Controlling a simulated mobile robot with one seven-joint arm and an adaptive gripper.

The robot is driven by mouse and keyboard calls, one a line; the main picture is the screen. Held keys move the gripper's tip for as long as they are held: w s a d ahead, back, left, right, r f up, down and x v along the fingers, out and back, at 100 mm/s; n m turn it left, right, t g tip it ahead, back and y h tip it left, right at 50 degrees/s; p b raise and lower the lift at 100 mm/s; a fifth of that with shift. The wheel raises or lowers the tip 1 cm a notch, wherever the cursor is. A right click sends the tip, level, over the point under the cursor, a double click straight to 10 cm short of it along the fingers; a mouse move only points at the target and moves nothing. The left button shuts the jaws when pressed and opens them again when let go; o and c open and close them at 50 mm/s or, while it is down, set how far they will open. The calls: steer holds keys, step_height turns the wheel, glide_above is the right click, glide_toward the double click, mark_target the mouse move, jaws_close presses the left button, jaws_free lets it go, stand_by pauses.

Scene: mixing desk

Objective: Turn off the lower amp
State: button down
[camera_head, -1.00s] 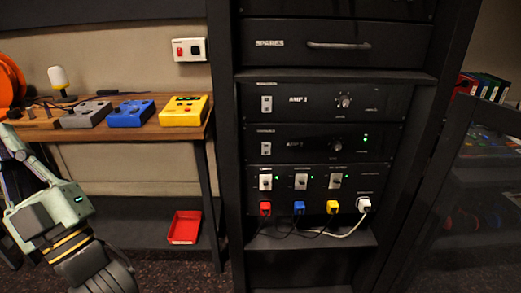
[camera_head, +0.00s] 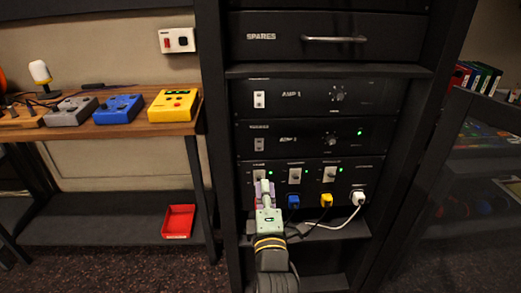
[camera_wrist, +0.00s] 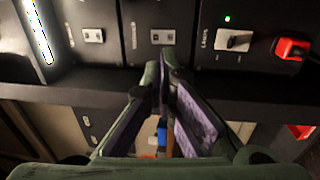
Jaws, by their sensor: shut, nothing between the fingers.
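The lower amp, AMP 2 (camera_head: 310,140), is a black rack unit with a lit green light at its right. Its pale rocker switch (camera_head: 259,144) is at its left end and also shows in the wrist view (camera_wrist: 162,36). I cannot tell which way the rocker is tipped. My gripper (camera_head: 265,184) is shut and empty, below that switch in the head view, in front of the power unit's left end. In the wrist view my fingertips (camera_wrist: 163,72) sit just below the amp switch in the picture, apparently apart from it.
AMP 1 (camera_head: 310,96) is directly above, with a similar switch (camera_wrist: 93,36). The power unit (camera_head: 345,180) below has three switches, green lights and coloured plugs; its red plug (camera_wrist: 290,48) shows in the wrist view. A desk (camera_head: 150,130) stands at left.

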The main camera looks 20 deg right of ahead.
steer(key=p, duration=0.2)
glide_toward(261, 143)
steer(key=x, duration=0.5)
steer(key=shift+w+r, duration=0.1)
steer(key=shift+w, duration=0.3)
steer(key=shift+w+d, duration=0.25)
steer(key=shift+w, duration=0.35)
